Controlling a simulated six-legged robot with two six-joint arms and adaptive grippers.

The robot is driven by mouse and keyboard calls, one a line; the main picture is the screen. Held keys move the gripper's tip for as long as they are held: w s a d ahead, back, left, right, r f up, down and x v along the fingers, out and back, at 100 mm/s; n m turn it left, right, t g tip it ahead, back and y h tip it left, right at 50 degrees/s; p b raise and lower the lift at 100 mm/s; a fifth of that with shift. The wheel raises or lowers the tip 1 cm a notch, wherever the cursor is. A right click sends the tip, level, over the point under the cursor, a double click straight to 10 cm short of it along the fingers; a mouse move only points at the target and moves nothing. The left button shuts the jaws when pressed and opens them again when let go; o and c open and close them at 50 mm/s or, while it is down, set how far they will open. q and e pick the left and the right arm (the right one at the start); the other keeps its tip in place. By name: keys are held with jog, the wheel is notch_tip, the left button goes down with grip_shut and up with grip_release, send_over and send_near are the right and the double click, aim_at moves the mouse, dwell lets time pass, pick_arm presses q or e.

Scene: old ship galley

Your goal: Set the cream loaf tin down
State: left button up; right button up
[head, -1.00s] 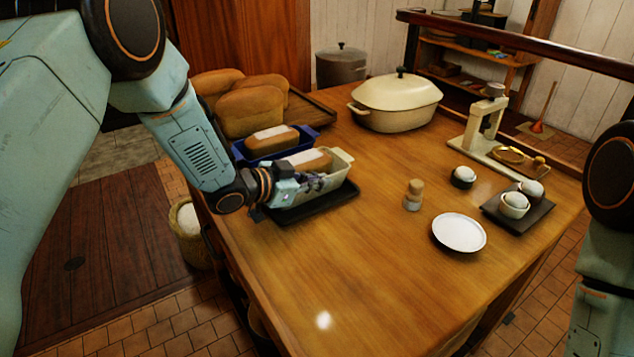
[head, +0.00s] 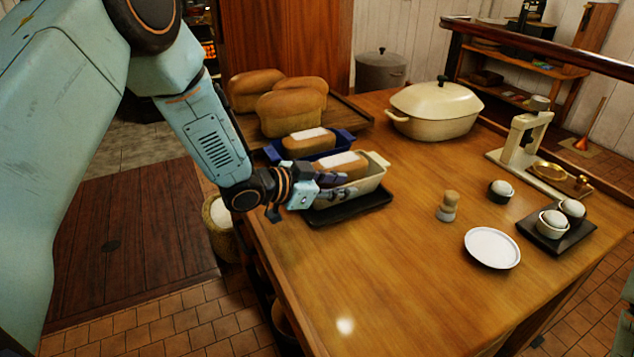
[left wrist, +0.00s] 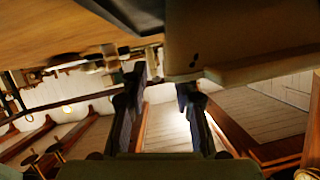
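The cream loaf tin (head: 371,180) holds a brown loaf with a pale top (head: 342,165). It sits level, apparently resting on the black tray (head: 352,208) at the table's left edge. My left gripper (head: 345,185) is at the tin's near-left side, its fingers beside the wall and partly covering it. In the left wrist view its two fingers (left wrist: 163,85) are spread with a clear gap between them, and a cream surface, likely the tin (left wrist: 240,35), lies just beyond the tips. I see nothing clamped. My right gripper is out of view.
A blue loaf tin (head: 341,138) with a loaf stands close behind. Several loaves (head: 292,108) lie on a wooden board at the back left. A cream casserole (head: 435,108), cork-topped shaker (head: 448,207) and white plate (head: 492,248) stand to the right. The table's front is clear.

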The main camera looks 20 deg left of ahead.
pick_arm(q)
jog(key=p+v, duration=0.1)
jog(key=v, duration=0.7)
jog(key=shift+s+a, duration=0.1)
jog(key=shift+s, duration=0.05)
dwell(0.4)
